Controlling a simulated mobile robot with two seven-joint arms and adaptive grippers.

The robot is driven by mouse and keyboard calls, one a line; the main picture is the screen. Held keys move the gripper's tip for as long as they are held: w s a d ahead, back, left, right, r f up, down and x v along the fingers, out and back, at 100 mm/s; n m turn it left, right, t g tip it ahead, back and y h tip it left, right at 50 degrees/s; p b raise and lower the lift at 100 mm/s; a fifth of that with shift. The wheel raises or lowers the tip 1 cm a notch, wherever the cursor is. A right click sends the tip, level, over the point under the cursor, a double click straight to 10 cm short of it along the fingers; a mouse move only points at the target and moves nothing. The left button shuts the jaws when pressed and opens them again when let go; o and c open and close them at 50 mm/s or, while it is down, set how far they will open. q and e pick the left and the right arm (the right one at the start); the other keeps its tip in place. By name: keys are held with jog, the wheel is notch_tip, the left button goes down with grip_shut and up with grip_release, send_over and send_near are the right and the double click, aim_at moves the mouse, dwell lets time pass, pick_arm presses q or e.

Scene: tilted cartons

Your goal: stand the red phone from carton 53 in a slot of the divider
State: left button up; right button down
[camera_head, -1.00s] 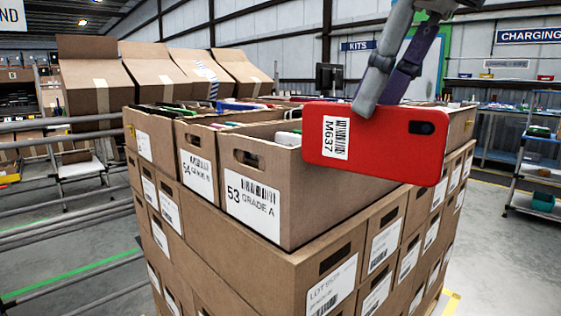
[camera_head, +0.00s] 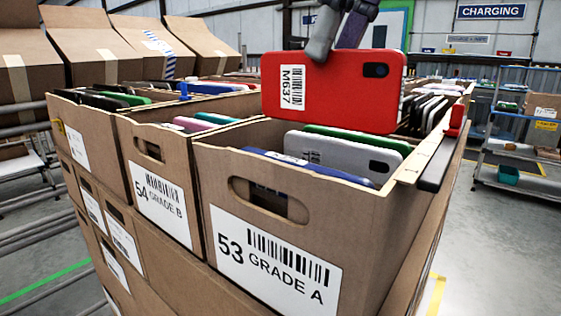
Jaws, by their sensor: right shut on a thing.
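The red phone (camera_head: 335,95) has a white M637 label and a dark camera patch. It lies long side level, its back facing me, in front of and above the rear of carton 53 (camera_head: 330,228). My right gripper (camera_head: 335,42) reaches down from the top and is shut on the phone's upper edge. Carton 53 holds a white phone (camera_head: 330,152), a green phone (camera_head: 375,140) and a blue phone (camera_head: 300,168). A row of upright phones (camera_head: 432,108) stands behind at the right; whether a divider holds them I cannot tell. My left gripper is out of view.
Carton 54 (camera_head: 165,225) stands left of carton 53, with coloured phones in it. A dark bar with a red end (camera_head: 455,122) sits along carton 53's right rim. Open flapped cartons (camera_head: 75,55) stand behind left. The floor (camera_head: 510,245) at right is clear.

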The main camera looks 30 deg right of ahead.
aim_at(332, 127)
jog(key=shift+w, duration=0.2)
jog(key=shift+s+r, duration=0.1)
jog(key=shift+s, duration=0.3)
notch_tip(332, 127, down, 10)
jog(key=shift+w+r+b, duration=0.1)
jog(key=shift+r+b, duration=0.05)
jog(key=shift+b, duration=0.45)
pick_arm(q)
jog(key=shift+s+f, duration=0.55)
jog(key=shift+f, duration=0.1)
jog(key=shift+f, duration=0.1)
pick_arm(e)
jog(key=shift+f, duration=0.25)
jog(key=c, duration=1.6)
grip_release()
jog(key=shift+r, duration=0.1)
jog(key=shift+c, duration=0.2)
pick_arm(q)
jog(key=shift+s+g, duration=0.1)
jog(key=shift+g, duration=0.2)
